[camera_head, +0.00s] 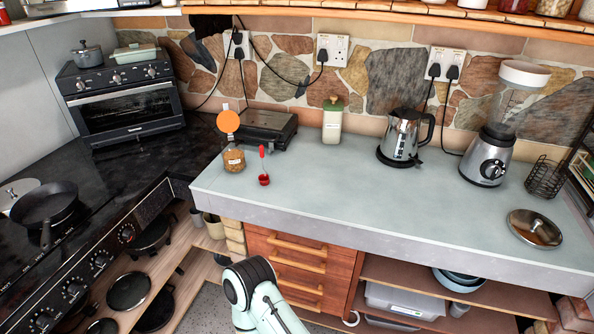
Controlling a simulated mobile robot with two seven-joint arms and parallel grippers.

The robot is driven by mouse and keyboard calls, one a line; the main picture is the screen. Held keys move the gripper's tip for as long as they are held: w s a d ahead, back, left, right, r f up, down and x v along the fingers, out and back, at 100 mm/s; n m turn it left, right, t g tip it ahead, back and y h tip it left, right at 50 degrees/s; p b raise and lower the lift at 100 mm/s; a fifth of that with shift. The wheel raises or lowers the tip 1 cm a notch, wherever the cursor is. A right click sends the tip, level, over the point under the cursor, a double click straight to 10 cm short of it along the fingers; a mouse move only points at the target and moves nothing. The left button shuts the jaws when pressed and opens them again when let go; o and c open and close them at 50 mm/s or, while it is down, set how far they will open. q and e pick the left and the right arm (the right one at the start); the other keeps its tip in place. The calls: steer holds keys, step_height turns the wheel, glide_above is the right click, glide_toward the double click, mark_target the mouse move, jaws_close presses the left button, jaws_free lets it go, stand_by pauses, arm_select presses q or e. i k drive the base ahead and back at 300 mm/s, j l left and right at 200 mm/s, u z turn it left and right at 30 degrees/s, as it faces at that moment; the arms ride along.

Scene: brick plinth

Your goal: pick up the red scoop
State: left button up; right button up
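The red scoop (264,179) stands on the pale counter (340,200) with its handle pointing up. It is just right of a glass jar (234,160) with brown contents and an orange lid raised open. One of my arms, white with a dark joint, shows at the bottom of the head view, in front of the drawers and below the counter edge. No gripper fingers are visible, and nothing is touching the scoop.
Behind the scoop sit a dark grill (270,126) and a green-lidded container (333,120). A kettle (402,138), a blender (490,155), a wire basket (545,178) and a metal lid (534,229) stand further right. A black stove with a pan (45,203) is at left. The counter middle is clear.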

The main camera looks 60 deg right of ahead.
mark_target(264, 179)
steer(key=z, duration=1.9)
